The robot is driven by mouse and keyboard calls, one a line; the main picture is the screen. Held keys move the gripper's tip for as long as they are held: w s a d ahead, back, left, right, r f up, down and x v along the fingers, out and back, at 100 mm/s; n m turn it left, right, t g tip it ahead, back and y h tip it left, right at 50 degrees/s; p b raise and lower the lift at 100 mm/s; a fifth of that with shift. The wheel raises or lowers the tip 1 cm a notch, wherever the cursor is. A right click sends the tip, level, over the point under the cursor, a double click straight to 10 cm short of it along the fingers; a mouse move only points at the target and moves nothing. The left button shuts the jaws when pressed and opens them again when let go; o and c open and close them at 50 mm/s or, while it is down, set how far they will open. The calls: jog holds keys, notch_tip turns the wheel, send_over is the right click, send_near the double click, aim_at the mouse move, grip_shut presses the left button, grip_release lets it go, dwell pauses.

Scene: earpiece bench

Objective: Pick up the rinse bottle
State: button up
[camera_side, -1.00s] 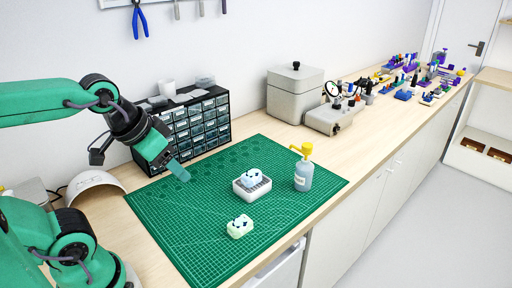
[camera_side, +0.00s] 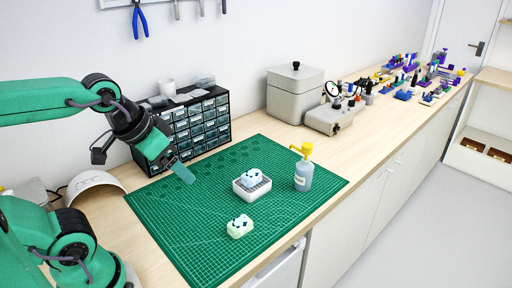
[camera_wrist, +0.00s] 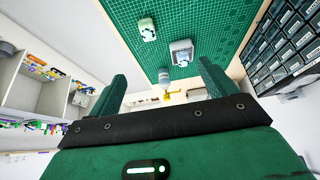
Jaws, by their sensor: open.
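The rinse bottle (camera_side: 303,176) stands upright on the green cutting mat (camera_side: 205,240), right of a white tray. It has a grey-blue body, a pale label and a yellow pump top. In the wrist view the bottle (camera_wrist: 164,77) shows beyond my fingers, its yellow top towards me. My gripper (camera_side: 184,174) is above the left part of the mat, well to the left of the bottle and apart from it. In the wrist view my gripper (camera_wrist: 165,80) has its two fingers spread wide, with nothing held between them.
A white tray (camera_side: 240,193) with a pale earpiece-like piece (camera_side: 251,177) in it stands beside the bottle. Another pale piece (camera_side: 240,227) lies nearer the mat's front. A drawer cabinet (camera_side: 200,125) and a grey lidded box (camera_side: 295,95) stand behind. The mat's left part is clear.

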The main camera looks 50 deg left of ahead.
jog(key=w+m+t, duration=0.1)
jog(key=w, duration=1)
jog(key=m+t, duration=0.2)
jog(key=t, duration=0.1)
send_near(299, 171)
jog(key=shift+m+t+h, duration=0.4)
jog(key=shift+m+t, duration=0.2)
jog(key=x, duration=0.6)
jog(key=shift+s+a+f, duration=0.1)
jog(key=shift+a+f, duration=0.15)
jog(key=shift+f, duration=0.25)
jog(key=shift+w+f, duration=0.25)
jog(key=shift+f, duration=0.1)
jog(key=shift+x, duration=1.3)
jog(key=shift+w, duration=0.15)
jog(key=shift+x, duration=2.45)
jog(key=shift+a, duration=0.1)
